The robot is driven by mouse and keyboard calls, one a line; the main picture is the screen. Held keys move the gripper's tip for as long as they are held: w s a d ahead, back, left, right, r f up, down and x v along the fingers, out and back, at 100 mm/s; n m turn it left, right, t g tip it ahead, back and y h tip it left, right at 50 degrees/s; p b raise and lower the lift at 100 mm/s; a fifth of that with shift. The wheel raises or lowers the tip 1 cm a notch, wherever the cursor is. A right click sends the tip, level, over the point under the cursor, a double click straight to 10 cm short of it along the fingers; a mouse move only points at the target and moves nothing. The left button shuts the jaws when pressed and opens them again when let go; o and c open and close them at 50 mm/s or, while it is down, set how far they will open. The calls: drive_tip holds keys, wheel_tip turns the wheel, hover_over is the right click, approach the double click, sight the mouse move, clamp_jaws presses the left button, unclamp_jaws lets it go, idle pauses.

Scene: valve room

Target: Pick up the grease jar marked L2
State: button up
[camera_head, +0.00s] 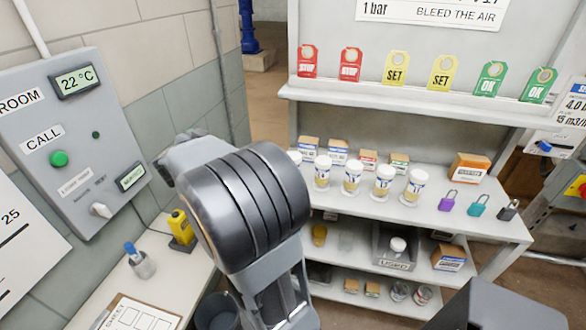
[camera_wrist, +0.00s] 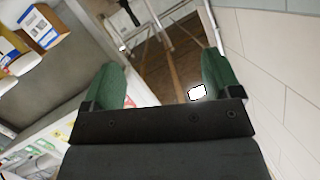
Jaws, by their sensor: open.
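Several pale jars with white lids stand in a row on the middle shelf (camera_head: 455,215) in the head view. I see a leftmost jar (camera_head: 295,157) partly hidden by my arm, then a second jar (camera_head: 322,173), a third (camera_head: 352,178), a fourth (camera_head: 383,182) and a right-end jar (camera_head: 415,188). Their markings are too small to read, so I cannot tell which is L2. My gripper (camera_wrist: 160,60) shows in the wrist view with its green fingers wide apart and nothing between them. In the head view my arm hides the gripper.
Small boxes (camera_head: 338,152) stand behind the jars. An orange box (camera_head: 469,167) and several padlocks (camera_head: 478,205) stand to their right. A wall panel (camera_head: 72,145) and a side table (camera_head: 110,275) are left of my arm.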

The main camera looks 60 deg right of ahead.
drive_tip(key=shift+s+d+f+m+g+y, duration=0.15)
drive_tip(key=shift+s+d+f+m+g, duration=1.05)
drive_tip(key=shift+s+d+f+g, duration=1.35)
drive_tip(key=shift+s+d+f+m+g+y, duration=0.2)
drive_tip(key=shift+s+d+f+m+g, duration=1.45)
drive_tip(key=shift+s+d, duration=1.7)
drive_tip(key=shift+s+d+f+m+g+y, duration=0.15)
drive_tip(key=shift+s+d+f+m+g, duration=0.6)
drive_tip(key=shift+s+d+f+g, duration=1.5)
drive_tip(key=shift+s+d+r+g, duration=0.35)
drive_tip(key=shift+s+d+r, duration=0.25)
drive_tip(key=shift+d, duration=0.2)
drive_tip(key=shift+c, duration=0.2)
drive_tip(key=c, duration=1.2)
drive_tip(key=shift+o, duration=0.2)
